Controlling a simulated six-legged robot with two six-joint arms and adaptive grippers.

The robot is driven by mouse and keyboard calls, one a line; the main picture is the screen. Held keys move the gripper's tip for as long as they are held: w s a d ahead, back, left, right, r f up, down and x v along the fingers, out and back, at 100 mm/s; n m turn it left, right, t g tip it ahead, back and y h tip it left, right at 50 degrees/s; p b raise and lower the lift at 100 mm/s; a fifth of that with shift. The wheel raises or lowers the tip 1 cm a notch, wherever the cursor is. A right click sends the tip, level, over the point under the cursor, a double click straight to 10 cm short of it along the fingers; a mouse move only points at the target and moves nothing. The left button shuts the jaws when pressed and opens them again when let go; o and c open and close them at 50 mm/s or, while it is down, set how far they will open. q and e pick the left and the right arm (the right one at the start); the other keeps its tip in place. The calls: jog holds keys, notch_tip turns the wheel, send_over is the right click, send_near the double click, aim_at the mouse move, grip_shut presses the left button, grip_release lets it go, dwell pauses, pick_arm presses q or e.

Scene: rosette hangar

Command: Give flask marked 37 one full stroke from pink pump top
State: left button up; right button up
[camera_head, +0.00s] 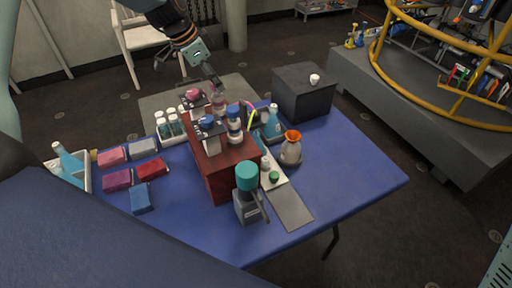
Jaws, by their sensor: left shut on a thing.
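My left gripper (213,80) comes down from the top and is shut on a small clear flask with a pinkish tint (218,101), above the back of the dark red box. The pink pump top (193,95) is just left of the flask, on a dispenser at the box's back left. A second dispenser with a blue top (207,122) stands in front of it. A white bottle with a blue cap (234,124) is at their right. No flask number can be read at this size. My right gripper is not in view.
The dark red box (222,178) stands mid-table. A rack of vials (170,126) is at its left, coloured packs (118,180) further left. A teal-topped grey device (250,207) is in front; an orange-mouthed vessel (291,149) is right. The blue table (345,170) is clear at right.

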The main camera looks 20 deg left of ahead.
pick_arm(q)
jog(key=shift+r+p, duration=1.2)
jog(key=shift+r, duration=0.2)
jog(key=shift+s+f+b, duration=0.1)
jog(key=shift+f+b, duration=1.05)
jog(key=shift+f, duration=0.45)
dwell(0.7)
jog(key=o, duration=0.8)
jog(key=shift+a+r, duration=0.1)
